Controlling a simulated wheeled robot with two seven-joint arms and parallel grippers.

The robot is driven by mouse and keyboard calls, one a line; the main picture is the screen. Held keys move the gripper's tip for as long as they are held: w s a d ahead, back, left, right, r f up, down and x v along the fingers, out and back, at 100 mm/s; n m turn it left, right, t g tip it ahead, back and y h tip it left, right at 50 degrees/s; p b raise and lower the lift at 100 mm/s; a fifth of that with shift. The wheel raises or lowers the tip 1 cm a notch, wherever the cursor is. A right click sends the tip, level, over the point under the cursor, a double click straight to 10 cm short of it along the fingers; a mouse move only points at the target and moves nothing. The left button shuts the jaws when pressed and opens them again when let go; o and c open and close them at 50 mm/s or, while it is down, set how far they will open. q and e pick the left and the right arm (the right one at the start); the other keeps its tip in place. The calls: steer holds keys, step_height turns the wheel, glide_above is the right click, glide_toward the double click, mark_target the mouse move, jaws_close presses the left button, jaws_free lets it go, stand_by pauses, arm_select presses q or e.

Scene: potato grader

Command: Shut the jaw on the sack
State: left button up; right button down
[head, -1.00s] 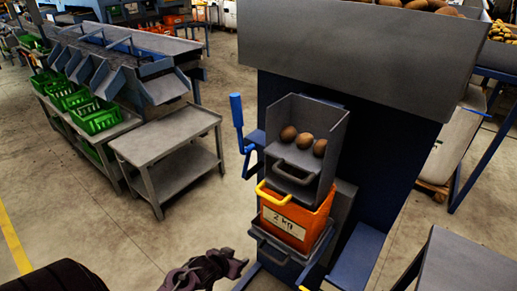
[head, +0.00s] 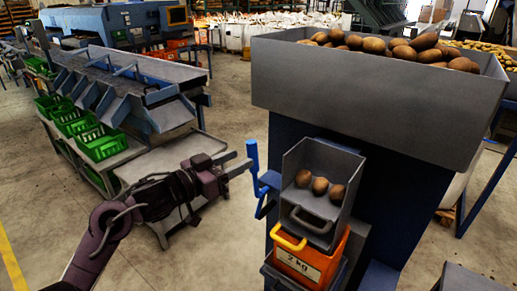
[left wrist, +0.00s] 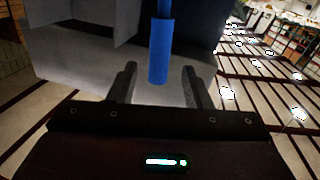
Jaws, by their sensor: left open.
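The blue upright lever (head: 253,158) stands at the left side of the machine, on a blue bracket. My left gripper (head: 236,163) is open and points at this lever, just left of it. In the left wrist view the lever's blue grip (left wrist: 160,52) hangs ahead, between the lines of the open fingers (left wrist: 158,72); contact cannot be told. An orange holder marked 2 kg (head: 305,265), with a yellow handle (head: 288,242), sits under a grey pan (head: 325,215) with 3 potatoes. I cannot make out a sack or its jaw. My right gripper is out of view.
A grey hopper (head: 360,95) full of potatoes stands above the pan. A grey cart (head: 180,160) lies behind my left arm, near a sorting line with green crates (head: 103,143). Open floor shows at lower left.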

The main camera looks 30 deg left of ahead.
arm_select(q)
steer(key=p+x, duration=0.2)
steer(key=x, duration=0.5)
steer(key=shift+w, duration=0.25)
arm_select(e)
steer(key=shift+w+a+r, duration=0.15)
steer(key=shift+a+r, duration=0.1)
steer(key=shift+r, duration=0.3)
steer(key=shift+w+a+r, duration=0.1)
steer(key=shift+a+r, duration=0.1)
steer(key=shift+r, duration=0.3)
arm_select(q)
steer(key=shift+d, duration=0.1)
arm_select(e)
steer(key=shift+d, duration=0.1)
arm_select(q)
steer(key=shift+c, duration=0.6)
jaws_close()
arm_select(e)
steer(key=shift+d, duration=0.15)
